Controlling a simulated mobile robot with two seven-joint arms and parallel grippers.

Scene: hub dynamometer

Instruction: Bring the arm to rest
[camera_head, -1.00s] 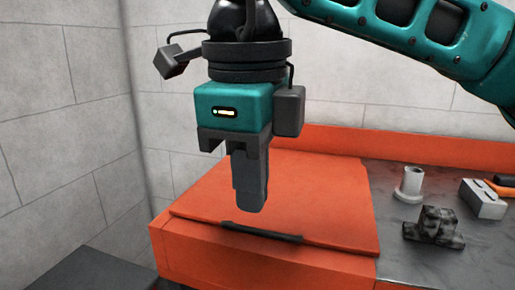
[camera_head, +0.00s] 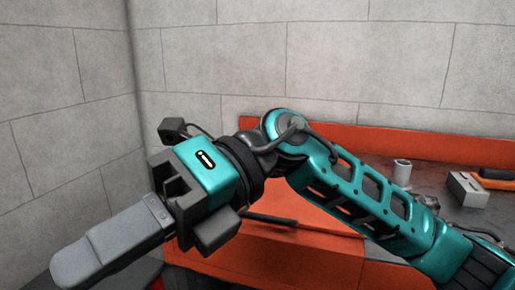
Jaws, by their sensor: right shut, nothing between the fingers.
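My right arm comes in from the lower right and bends at the middle of the head view. Its teal wrist ends in my right gripper (camera_head: 75,265), which points to the lower left. The fingers are together with nothing between them. The gripper is in front of the orange box and to its left, apart from it. My left gripper is not in view.
An orange box (camera_head: 290,257) with a dark handle (camera_head: 269,219) stands behind my arm, partly hidden. On the grey bench top are a pale flanged cylinder (camera_head: 402,172), a grey block (camera_head: 467,190) and an orange-handled tool (camera_head: 496,178). Grey block walls close the back and left.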

